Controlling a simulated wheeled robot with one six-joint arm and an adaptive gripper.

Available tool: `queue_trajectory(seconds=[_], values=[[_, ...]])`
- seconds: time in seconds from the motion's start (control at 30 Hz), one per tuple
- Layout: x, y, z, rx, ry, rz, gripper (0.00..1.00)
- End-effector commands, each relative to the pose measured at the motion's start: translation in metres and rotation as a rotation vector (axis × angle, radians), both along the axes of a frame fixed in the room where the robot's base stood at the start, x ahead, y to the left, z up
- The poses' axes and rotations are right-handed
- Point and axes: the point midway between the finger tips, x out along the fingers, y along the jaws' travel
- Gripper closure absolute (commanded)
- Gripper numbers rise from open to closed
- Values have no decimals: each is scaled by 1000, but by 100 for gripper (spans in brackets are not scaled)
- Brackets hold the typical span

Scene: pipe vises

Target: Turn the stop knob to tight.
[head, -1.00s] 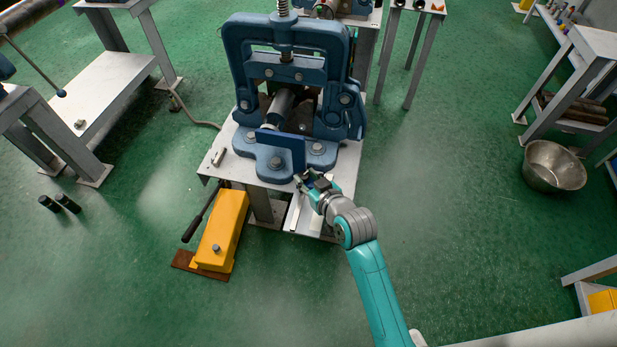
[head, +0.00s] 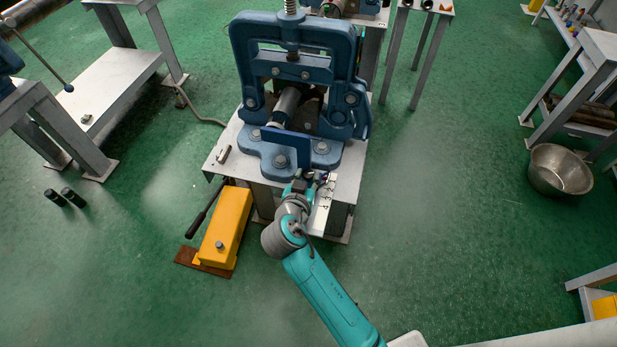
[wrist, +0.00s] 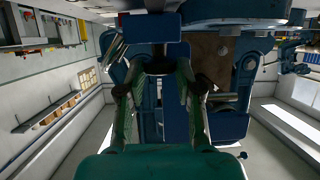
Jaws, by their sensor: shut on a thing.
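The blue pipe vise (head: 244,75) stands on a pale metal table, with a pipe (head: 286,103) in it and an upright blue plate (head: 286,147) across its front. My gripper (head: 305,181) is at the table's front edge, just below the vise's base. In the wrist view its two fingers (wrist: 162,88) are closed in on something dark between them. The stop knob is mostly hidden by the fingers, so its turn position cannot be told.
A yellow box-shaped unit (head: 225,222) with a black-gripped lever stands on the floor at left of the table. A metal bowl (head: 560,170) sits on the floor at right. Green floor is open on the right and in front.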

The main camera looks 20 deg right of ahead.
Motion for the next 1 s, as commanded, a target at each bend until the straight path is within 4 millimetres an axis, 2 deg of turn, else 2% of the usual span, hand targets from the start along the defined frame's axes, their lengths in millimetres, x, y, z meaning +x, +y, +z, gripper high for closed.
queue_trajectory(seconds=[0.3,0.5,1.0], values=[[5,5,-1,2,2,-256,100],[6,6,-2,2,3,-363,100],[6,6,-3,2,6,-447,100]])
